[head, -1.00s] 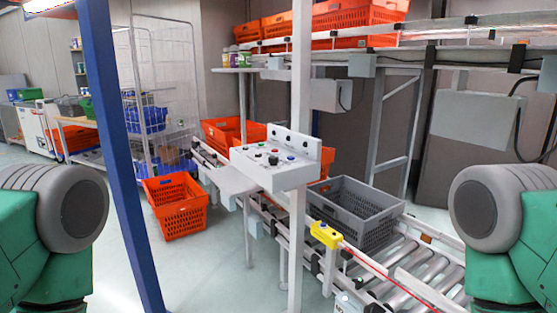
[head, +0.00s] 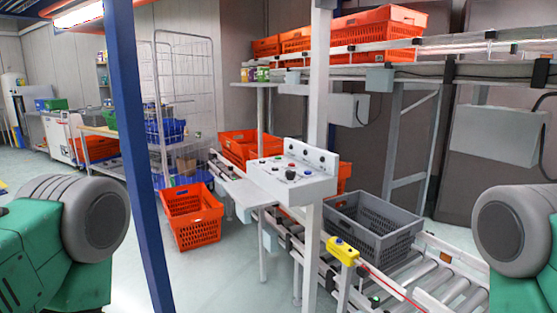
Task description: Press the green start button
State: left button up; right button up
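A white control panel (head: 292,185) is mounted on a white post near the middle of the head view. Its sloped top carries several small buttons and knobs, with blue, red and black caps, and its raised back plate has dark round parts. The caps are too small to tell surely which one is the green start button. A small green spot (head: 374,300) shows low on the conveyor frame; I cannot tell whether it is a button. Only green and grey parts of my arms show at the left and right edges. Both grippers are out of view.
A blue post (head: 137,150) and a white post (head: 317,90) stand in front. A grey crate (head: 350,212) sits on the roller conveyor (head: 440,285), beside a yellow box (head: 342,250). An orange tote (head: 190,222) stands on the floor, with free floor (head: 210,285) before it.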

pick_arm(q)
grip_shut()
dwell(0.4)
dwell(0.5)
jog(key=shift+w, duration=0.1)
